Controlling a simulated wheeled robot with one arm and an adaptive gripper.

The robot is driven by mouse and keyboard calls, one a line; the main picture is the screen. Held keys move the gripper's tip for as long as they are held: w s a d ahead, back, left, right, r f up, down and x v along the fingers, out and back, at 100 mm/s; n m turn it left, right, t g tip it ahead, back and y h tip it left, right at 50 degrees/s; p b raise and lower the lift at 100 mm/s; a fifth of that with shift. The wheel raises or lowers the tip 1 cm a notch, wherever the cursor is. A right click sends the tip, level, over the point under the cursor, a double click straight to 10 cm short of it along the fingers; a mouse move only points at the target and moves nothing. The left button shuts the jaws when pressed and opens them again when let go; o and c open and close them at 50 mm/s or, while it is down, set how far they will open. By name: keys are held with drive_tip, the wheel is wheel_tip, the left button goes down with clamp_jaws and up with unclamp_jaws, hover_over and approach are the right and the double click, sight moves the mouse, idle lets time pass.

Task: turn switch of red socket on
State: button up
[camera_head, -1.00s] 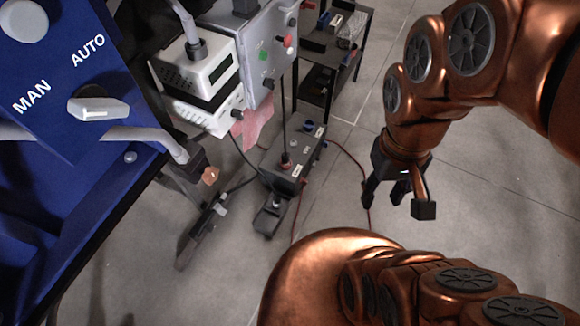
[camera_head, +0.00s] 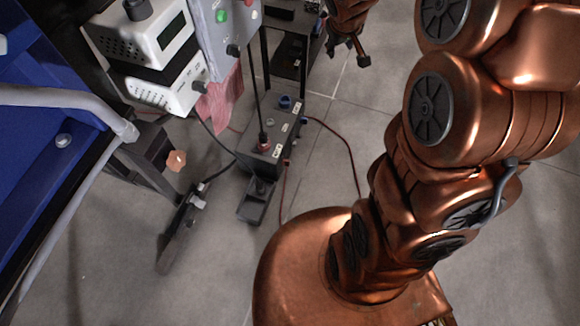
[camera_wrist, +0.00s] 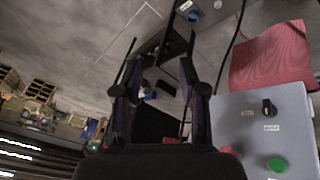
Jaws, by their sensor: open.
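A dark socket box (camera_head: 268,152) stands on the floor in the head view. A red socket (camera_head: 263,143) is near its front end, with a dark cable rising from it. A blue socket (camera_head: 285,102) is farther back on the box. Small labels show on the box, but its switches are too small to tell their setting. My gripper (camera_head: 346,52) is at the top of the head view, beyond the box and apart from it. In the wrist view my gripper (camera_wrist: 158,72) is open with nothing visibly held. A grey control panel (camera_wrist: 235,145) is close to its right.
The panel carries a black knob (camera_wrist: 268,106) and a green button (camera_wrist: 277,164). A red cloth (camera_wrist: 270,60) hangs beside it. White instruments (camera_head: 165,85) and a blue cabinet (camera_head: 35,150) stand left. A dark shelf (camera_head: 290,60) is behind. Floor around the box is mostly clear.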

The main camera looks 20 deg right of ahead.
drive_tip(key=w+d+f+n+t+y+b, duration=0.25)
drive_tip(key=w+f+b, duration=0.35)
drive_tip(key=w+f, duration=0.65)
drive_tip(key=w+d+f+n+t+y+b, duration=0.15)
drive_tip(key=w+f+t+b, duration=0.35)
drive_tip(key=w+f, duration=0.8)
drive_tip(key=n+g+y+b, duration=0.2)
drive_tip(key=n+y+b, duration=0.3)
drive_tip(key=y+b, duration=1.05)
approach(286, 163)
drive_tip(key=r+h+b, duration=0.2)
drive_tip(key=h, duration=0.1)
drive_tip(key=b+x, duration=0.3)
drive_tip(key=x, duration=0.5)
drive_tip(key=shift+a+t, duration=0.1)
drive_tip(key=shift+t, duration=0.15)
